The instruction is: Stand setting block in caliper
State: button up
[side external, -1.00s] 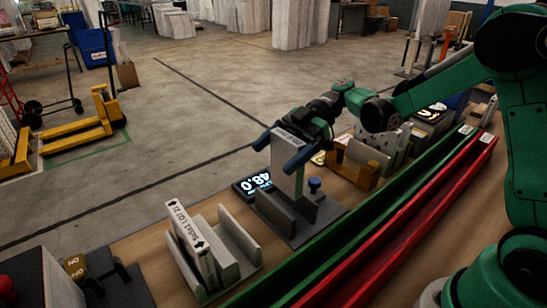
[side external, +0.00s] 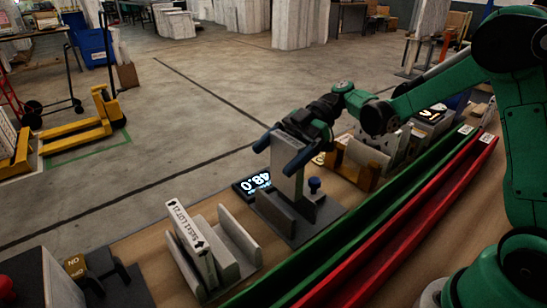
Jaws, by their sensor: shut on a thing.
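My gripper (side external: 281,150) has blue fingers and is shut on a pale grey upright block, the setting block (side external: 287,178). The block stands upright at the grey caliper (side external: 300,222), its lower part behind the caliper's near plate. Whether its bottom touches the caliper bed is hidden.
A labelled pale box (side external: 190,240) leans in a grey holder (side external: 238,245) at front left. Green (side external: 345,245) and red (side external: 395,235) channels run along the bench to the right. A yellow-brown holder (side external: 357,168) stands behind the caliper. Dark switch boxes (side external: 100,265) are at lower left.

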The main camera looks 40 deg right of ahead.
aim_at(280, 182)
jog(key=shift+f, duration=0.95)
jog(key=shift+f, duration=0.45)
jog(key=shift+f, duration=0.75)
jog(key=shift+f, duration=0.35)
jog(key=shift+f, duration=0.7)
jog(key=o, duration=1.4)
jog(key=shift+d, duration=0.1)
